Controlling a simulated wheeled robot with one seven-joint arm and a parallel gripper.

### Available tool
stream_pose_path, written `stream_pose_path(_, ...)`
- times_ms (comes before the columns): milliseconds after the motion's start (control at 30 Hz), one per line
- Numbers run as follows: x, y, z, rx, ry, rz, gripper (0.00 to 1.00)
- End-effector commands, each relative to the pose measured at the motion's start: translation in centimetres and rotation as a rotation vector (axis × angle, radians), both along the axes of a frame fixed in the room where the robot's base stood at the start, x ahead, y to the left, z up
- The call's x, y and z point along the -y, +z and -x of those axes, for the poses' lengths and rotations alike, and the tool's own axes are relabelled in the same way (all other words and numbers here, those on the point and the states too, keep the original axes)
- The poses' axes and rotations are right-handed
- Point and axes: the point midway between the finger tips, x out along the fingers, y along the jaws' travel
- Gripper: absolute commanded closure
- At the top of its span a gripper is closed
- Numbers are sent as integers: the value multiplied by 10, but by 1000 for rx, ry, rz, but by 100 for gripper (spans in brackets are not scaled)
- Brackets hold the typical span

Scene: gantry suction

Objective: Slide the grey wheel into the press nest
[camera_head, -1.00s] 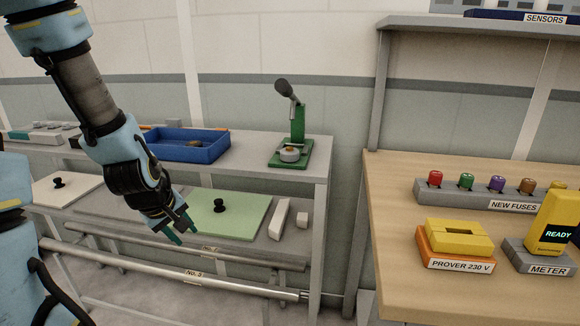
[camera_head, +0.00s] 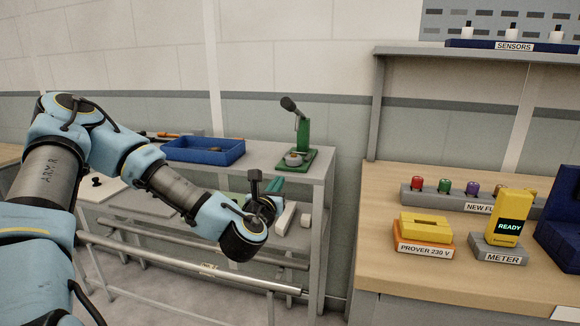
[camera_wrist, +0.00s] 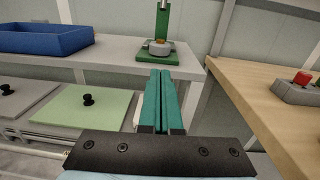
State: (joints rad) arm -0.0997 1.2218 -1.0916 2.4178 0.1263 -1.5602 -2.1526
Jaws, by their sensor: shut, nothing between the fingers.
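The green press (camera_head: 304,136) with its dark lever stands at the right end of the grey bench. A grey wheel-like disc (camera_head: 294,159) with a brassy centre sits on the press base. It also shows in the wrist view (camera_wrist: 159,47). I cannot tell whether it is seated in the nest or is the nest itself. My gripper (camera_head: 277,183) is in front of the bench, below the press. In the wrist view, its two teal fingers (camera_wrist: 161,76) are together and empty, pointing towards the press base, apart from the disc.
A blue tray (camera_head: 226,152) lies on the bench left of the press. A lower shelf holds a green board (camera_wrist: 88,121) with a black knob. A wooden table (camera_head: 380,215) with fuses, prover and meter stands right, across a narrow gap.

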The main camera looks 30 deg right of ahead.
Motion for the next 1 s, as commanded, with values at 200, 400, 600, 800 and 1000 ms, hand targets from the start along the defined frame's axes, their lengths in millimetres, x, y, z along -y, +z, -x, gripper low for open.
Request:
stream_pose_path(200, 26, 4, -29, 5, -1, -4, 100)
stream_pose_path(400, 53, 4, -61, 5, -1, -6, 100)
stream_pose_path(600, 75, 3, -85, 4, -3, -7, 100)
stream_pose_path(800, 84, 1, -97, 4, -3, -7, 100)
stream_pose_path(1000, 86, -1, -99, 4, -3, -7, 100)
